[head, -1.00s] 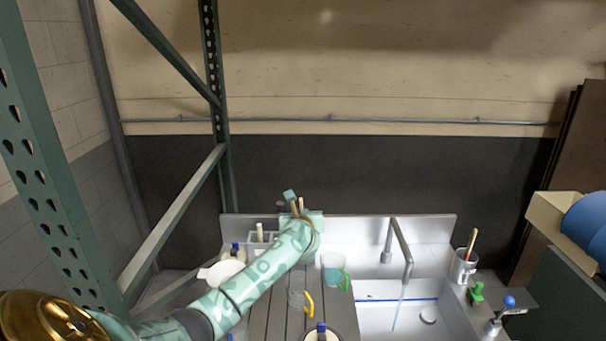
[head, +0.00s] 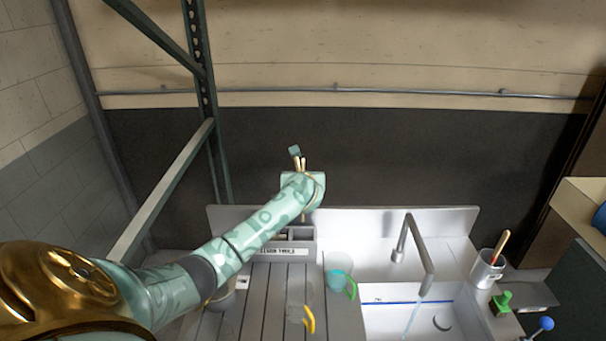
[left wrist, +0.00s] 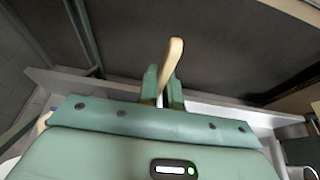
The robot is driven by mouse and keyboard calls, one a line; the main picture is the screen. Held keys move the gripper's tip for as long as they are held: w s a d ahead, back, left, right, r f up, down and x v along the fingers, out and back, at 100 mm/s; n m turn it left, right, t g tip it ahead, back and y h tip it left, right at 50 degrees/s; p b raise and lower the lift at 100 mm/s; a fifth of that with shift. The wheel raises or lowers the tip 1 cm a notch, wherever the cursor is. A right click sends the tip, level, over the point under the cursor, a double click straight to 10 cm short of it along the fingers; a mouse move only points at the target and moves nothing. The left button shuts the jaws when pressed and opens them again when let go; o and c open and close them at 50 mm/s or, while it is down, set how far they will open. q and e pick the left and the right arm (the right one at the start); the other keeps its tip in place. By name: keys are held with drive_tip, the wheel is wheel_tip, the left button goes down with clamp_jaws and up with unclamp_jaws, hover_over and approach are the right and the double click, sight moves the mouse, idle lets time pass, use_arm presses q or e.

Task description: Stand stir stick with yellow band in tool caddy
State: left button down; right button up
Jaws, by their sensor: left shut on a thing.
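My left gripper (head: 299,160) is raised above the far end of the sink counter. In the left wrist view, its green fingers (left wrist: 163,88) are shut on a pale wooden stir stick (left wrist: 173,60). The stick projects past the fingertips and leans slightly; no yellow band is visible on it. The grey tool caddy (head: 304,246), with a label on its front, stands at the back of the slatted drainboard, below my gripper. My forearm hides the caddy's left part. My right gripper is in neither view.
A clear cup with a green handle (head: 340,279) and one with a yellow handle (head: 301,316) stand on the drainboard (head: 265,300). The faucet (head: 418,252) and basin are to the right. A holder with a brush (head: 489,268) stands farther right. A rack post (head: 205,110) rises at left.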

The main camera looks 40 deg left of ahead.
use_arm(q)
wheel_tip(320, 180, down, 5)
drive_tip(key=b, duration=0.9)
hover_over(303, 221)
drive_tip(key=f, duration=0.6)
drive_tip(key=shift+w+a+f, duration=0.3)
drive_tip(key=shift+w+a, duration=0.05)
drive_tip(key=shift+f+b, duration=0.45)
drive_tip(key=shift+f, duration=0.3)
drive_tip(key=shift+r, duration=0.1)
drive_tip(key=c, duration=1.5)
unclamp_jaws()
drive_tip(key=p+v, duration=0.2)
drive_tip(key=v, duration=1.4)
drive_tip(key=shift+s+p, duration=0.1)
drive_tip(key=shift+p, duration=0.3)
drive_tip(key=shift+d, duration=0.1)
